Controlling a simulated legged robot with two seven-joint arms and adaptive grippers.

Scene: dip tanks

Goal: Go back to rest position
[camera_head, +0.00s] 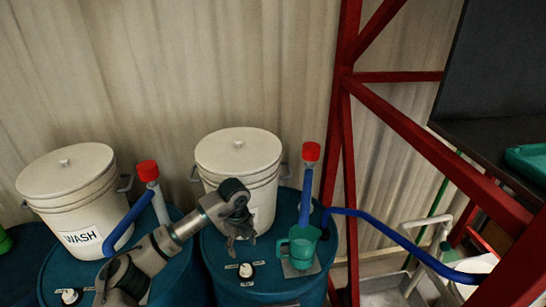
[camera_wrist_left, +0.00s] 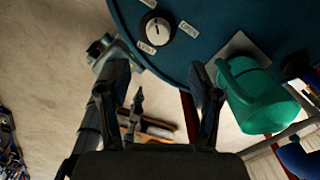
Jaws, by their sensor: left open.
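My left gripper (camera_head: 238,247) is open and empty, in front of the right white bucket and above the right blue drum (camera_head: 216,283). Its two fingers also show in the left wrist view (camera_wrist_left: 162,105), with nothing between them. A green mug (camera_head: 301,245) stands on a small grey plate on the right drum, to the right of the gripper and apart from it. The mug shows in the left wrist view (camera_wrist_left: 262,100) beyond the right finger. I cannot make out my right gripper in either view.
A white bucket marked WASH (camera_head: 68,200) stands on the left drum; another lidded bucket (camera_head: 240,160) is behind my gripper. Red-topped pipes (camera_head: 310,153) rise beside them. A control knob (camera_head: 246,270) is on the right drum. Red frame beams (camera_head: 440,155) stand at right.

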